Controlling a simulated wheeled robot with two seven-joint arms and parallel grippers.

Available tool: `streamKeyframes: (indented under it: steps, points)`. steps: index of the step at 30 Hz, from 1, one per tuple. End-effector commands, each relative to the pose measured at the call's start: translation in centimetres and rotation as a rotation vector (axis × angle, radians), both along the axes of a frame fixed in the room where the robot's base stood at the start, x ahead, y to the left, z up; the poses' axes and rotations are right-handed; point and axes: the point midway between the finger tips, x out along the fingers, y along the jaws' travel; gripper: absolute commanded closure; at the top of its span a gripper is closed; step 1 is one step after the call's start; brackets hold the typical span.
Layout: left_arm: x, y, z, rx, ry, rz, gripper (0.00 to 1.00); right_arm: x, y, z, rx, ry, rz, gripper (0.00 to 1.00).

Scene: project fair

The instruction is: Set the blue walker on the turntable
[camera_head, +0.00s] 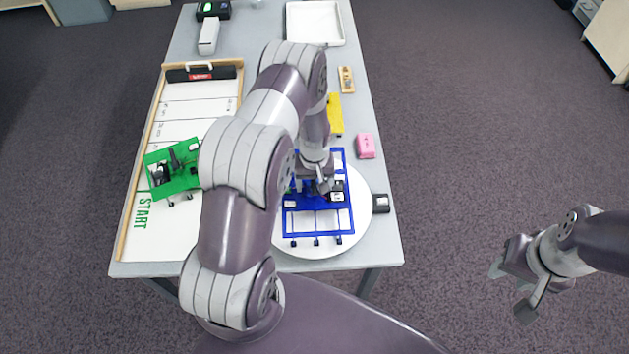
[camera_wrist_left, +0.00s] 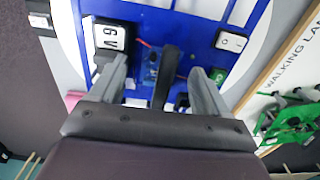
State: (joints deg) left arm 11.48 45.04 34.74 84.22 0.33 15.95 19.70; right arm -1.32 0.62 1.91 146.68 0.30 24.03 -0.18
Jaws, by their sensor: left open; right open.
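The blue walker (camera_head: 318,221) is a flat blue frame with small feet and stands on the round white turntable (camera_head: 363,214) at the table's front right. It also shows in the left wrist view (camera_wrist_left: 207,57), with a dark upright handle between my fingers. My left gripper (camera_head: 321,186) is over the walker's middle, its fingers open on either side of the handle (camera_wrist_left: 165,75). Whether the fingers touch it I cannot tell. My arm hides part of the turntable's left side. My right gripper (camera_head: 512,290) is open and empty, off the table to the right.
A green walker (camera_head: 173,172) stands on the white walking lane (camera_head: 160,225) at left. A pink block (camera_head: 365,146), a yellow item (camera_head: 335,114) and a small wooden piece (camera_head: 346,80) lie along the right edge. A white tray (camera_head: 314,24) is at the back.

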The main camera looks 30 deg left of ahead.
Motion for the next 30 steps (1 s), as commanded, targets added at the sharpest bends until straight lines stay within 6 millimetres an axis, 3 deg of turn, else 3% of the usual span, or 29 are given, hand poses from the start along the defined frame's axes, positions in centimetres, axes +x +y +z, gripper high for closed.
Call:
streamKeyframes:
  steps: [3, 7, 15, 22, 25, 27, 30]
  points:
    - [0.0, 0.0, 0.5, 0.000, 0.000, 0.000, 0.24, 0.0, 0.0, 0.5, 0.000, 0.000, 0.000, 0.57]
    - [0.1, 0.0, 1.9, 0.001, -0.004, 0.000, 0.24, 0.0, 0.0, -0.4, 0.000, 0.000, 0.000, 0.57]
    - [0.1, 0.0, 8.8, 0.001, -0.005, 0.000, 0.24, 0.0, 0.0, -2.2, 0.000, 0.000, 0.000, 0.57]
    - [-0.2, -0.3, 12.6, 0.000, -0.004, -0.017, 0.24, 0.0, 0.0, -2.6, 0.000, 0.000, 0.000, 0.57]
    - [-2.3, -2.5, 15.9, 0.007, -0.032, -0.134, 0.24, 0.0, 0.0, -2.5, 0.000, 0.000, 0.000, 0.57]
    - [-5.0, -4.6, 18.6, 0.013, -0.060, -0.261, 0.24, 0.0, 0.0, -2.5, 0.000, 0.000, 0.000, 0.57]
    - [-9.4, -6.8, 21.1, 0.023, -0.095, -0.426, 0.24, 0.0, 0.0, -2.5, 0.000, 0.000, 0.000, 0.57]
